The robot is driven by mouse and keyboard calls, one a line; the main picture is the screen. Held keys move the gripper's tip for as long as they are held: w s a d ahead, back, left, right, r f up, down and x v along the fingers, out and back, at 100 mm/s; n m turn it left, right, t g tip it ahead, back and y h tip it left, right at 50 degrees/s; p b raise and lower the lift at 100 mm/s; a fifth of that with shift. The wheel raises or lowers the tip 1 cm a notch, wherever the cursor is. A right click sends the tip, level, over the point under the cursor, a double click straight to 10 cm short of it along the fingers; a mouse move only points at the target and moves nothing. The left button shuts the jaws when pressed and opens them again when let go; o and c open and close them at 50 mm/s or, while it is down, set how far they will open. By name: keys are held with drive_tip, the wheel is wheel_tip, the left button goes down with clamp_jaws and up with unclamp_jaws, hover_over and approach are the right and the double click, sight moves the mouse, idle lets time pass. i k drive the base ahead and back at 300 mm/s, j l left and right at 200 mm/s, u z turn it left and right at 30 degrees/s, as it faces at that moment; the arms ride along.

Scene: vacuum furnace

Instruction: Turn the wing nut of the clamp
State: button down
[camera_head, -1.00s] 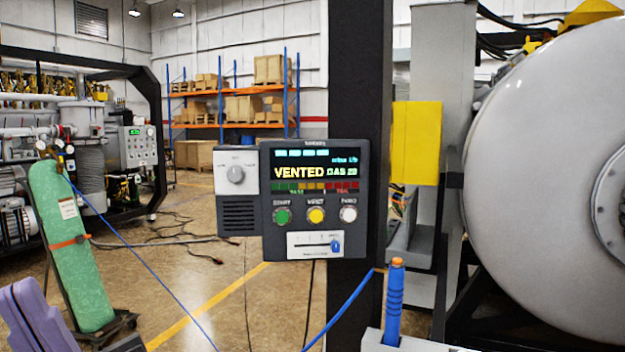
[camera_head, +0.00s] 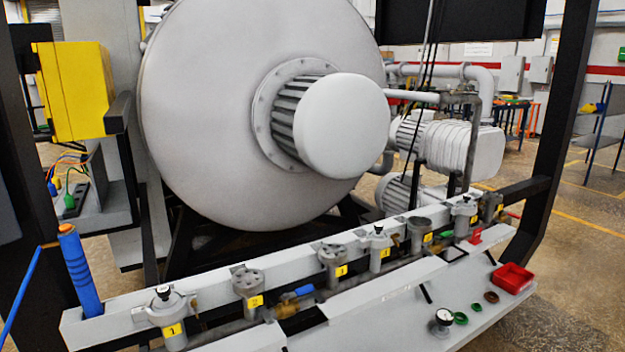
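A pale grey manifold rail (camera_head: 215,299) runs from the lower left to the right, in front of the furnace. Several metal fittings with yellow number labels stand along it. The nearest fitting (camera_head: 166,308), labelled 1, has a dark knob on top. Others are the fitting labelled 2 (camera_head: 248,280) and a fitting farther along (camera_head: 333,260). Clamps may sit at these fittings, but I cannot make out a wing nut at this size. My gripper is not in view.
A white shelf (camera_head: 385,318) holds a red bin (camera_head: 511,277), a gauge (camera_head: 441,320) and small rings. A blue handheld cylinder (camera_head: 80,270) stands at the rail's left end. The furnace (camera_head: 225,110) fills the back. Black frame posts (camera_head: 556,130) bound the right.

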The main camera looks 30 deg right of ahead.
sight(456, 210)
drive_tip(key=z, duration=1.75)
drive_tip(key=u, duration=0.6)
drive_tip(key=i+l+u, duration=0.2)
drive_tip(key=l+u, duration=0.25)
drive_tip(key=l, duration=0.15)
drive_tip(key=i+l+u, duration=0.2)
drive_tip(key=l, duration=0.15)
drive_tip(key=i+l+u, duration=0.15)
drive_tip(key=l, duration=0.35)
drive_tip(key=l+u, duration=0.15)
drive_tip(key=l, duration=0.35)
drive_tip(key=i+l, duration=0.1)
drive_tip(key=l, duration=0.6)
drive_tip(key=i+l+u, duration=0.1)
drive_tip(key=l, duration=1.3)
drive_tip(key=i+u, duration=0.05)
